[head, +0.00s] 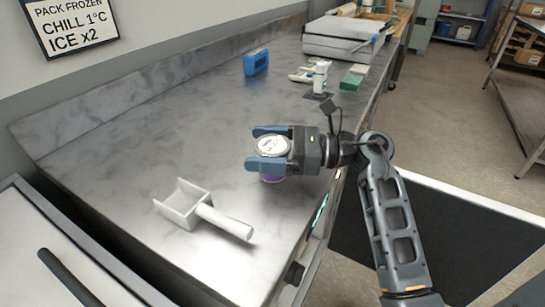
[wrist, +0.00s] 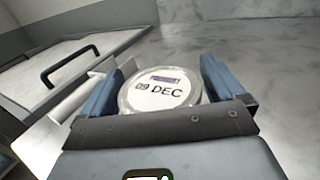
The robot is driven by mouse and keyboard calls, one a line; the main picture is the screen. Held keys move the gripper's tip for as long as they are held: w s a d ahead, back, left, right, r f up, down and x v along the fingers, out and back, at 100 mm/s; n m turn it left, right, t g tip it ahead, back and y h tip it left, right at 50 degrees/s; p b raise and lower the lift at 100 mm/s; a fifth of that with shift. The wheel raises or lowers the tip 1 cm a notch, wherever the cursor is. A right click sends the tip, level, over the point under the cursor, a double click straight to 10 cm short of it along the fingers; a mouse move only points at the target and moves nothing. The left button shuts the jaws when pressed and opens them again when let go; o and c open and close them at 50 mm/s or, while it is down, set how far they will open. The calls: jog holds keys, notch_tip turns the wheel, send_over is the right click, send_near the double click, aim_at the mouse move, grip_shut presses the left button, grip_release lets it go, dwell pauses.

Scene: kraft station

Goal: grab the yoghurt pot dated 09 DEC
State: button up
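The yoghurt pot (wrist: 160,92) has a round white lid that reads "09 DEC" under a small purple label in the wrist view. In the head view its lid (head: 273,146) shows between my blue fingers, with a bit of its purple side (head: 271,178) below them. My gripper (head: 268,148) is around the pot, one finger on each side, close to the lid's rim. I cannot tell whether both fingers press on it. The pot's base is mostly hidden, so I cannot tell if it touches the counter.
A white scoop (head: 185,204) lies on the steel counter (head: 150,140) at the near left. Toward the back are a blue box (head: 256,62), a white bottle (head: 320,77), a green block (head: 353,78) and a pale grey case (head: 337,40). The counter between is clear.

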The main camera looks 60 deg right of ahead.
jog(key=shift+f, duration=0.1)
jog(key=c, duration=1)
jog(key=shift+o, duration=0.2)
